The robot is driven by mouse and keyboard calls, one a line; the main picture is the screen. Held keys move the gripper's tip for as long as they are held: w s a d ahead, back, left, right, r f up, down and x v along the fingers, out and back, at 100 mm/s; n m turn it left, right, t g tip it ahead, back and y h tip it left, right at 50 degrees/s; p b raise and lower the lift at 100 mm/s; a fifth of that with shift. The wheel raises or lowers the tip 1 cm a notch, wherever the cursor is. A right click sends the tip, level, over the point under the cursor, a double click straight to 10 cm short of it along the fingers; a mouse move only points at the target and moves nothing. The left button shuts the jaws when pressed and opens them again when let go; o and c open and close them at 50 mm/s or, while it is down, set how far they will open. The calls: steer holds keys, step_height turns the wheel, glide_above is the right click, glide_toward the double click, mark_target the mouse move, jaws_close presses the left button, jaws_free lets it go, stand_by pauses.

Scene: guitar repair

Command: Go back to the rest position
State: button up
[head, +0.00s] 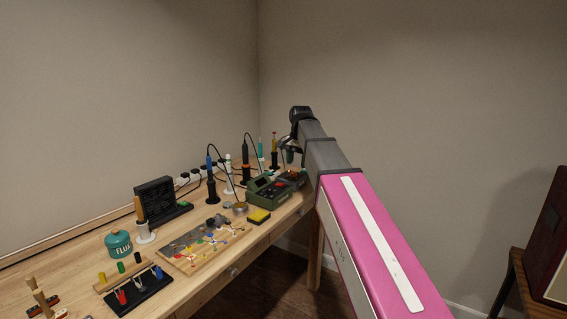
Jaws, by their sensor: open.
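My arm, pink and grey, reaches from the bottom right up to the middle of the head view. My gripper (289,150) is at its far end, beside the back right part of the workbench (205,289). It is small and partly hidden by the arm's dark end, and it looks open. I see nothing held in it.
A dark red box-like object (548,245) stands at the right. Floor shows between.

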steer(key=s+d+f+n, duration=0.2)
steer(key=s+d+f, duration=0.2)
steer(key=s+f, duration=0.3)
steer(key=s+d+f+n, duration=0.2)
steer(key=s+d+f, duration=0.3)
steer(key=f, duration=1.3)
steer(key=s+d+f+n, duration=0.2)
steer(key=s+d+f, duration=0.2)
steer(key=s+f, duration=0.6)
step_height(320, 180, down, 2)
steer(key=shift+s+d+f+h, duration=0.15)
steer(key=shift+d+f+h, duration=0.1)
steer(key=shift+d+h, duration=0.1)
